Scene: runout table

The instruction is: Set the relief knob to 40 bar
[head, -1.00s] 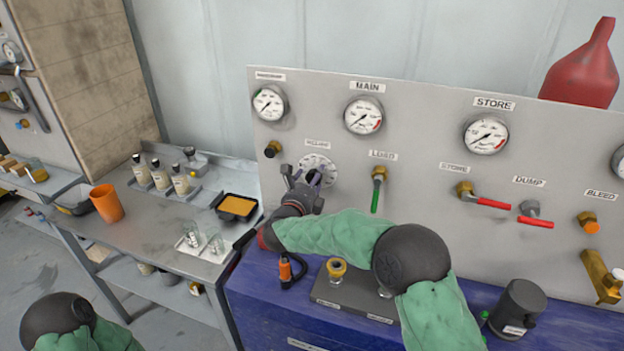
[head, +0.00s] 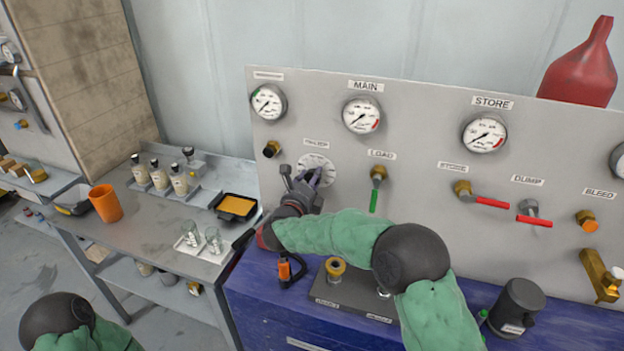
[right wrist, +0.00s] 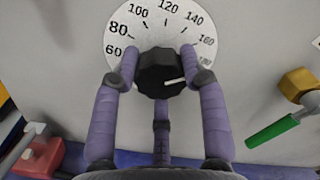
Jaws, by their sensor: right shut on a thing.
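The relief knob is a black round knob (right wrist: 160,72) on a white dial (head: 318,166) fixed to the grey panel. In the right wrist view the dial plate (right wrist: 150,28) shows 60, 80, 100, 120, 140 and 160, and part of it is hidden. The knob's white pointer line points to the right, toward a part of the scale behind the right finger. My right gripper (head: 306,181) is shut on the knob; its purple fingers (right wrist: 160,78) touch both sides. My left gripper is not in view; only part of the left arm shows.
The load valve with its green handle (head: 373,200) is just right of the knob. A brass fitting with a black cap (head: 272,149) is to its left. Gauges line the panel above, including the main gauge (head: 362,115). Below is a blue cabinet top (head: 258,275) with small fittings.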

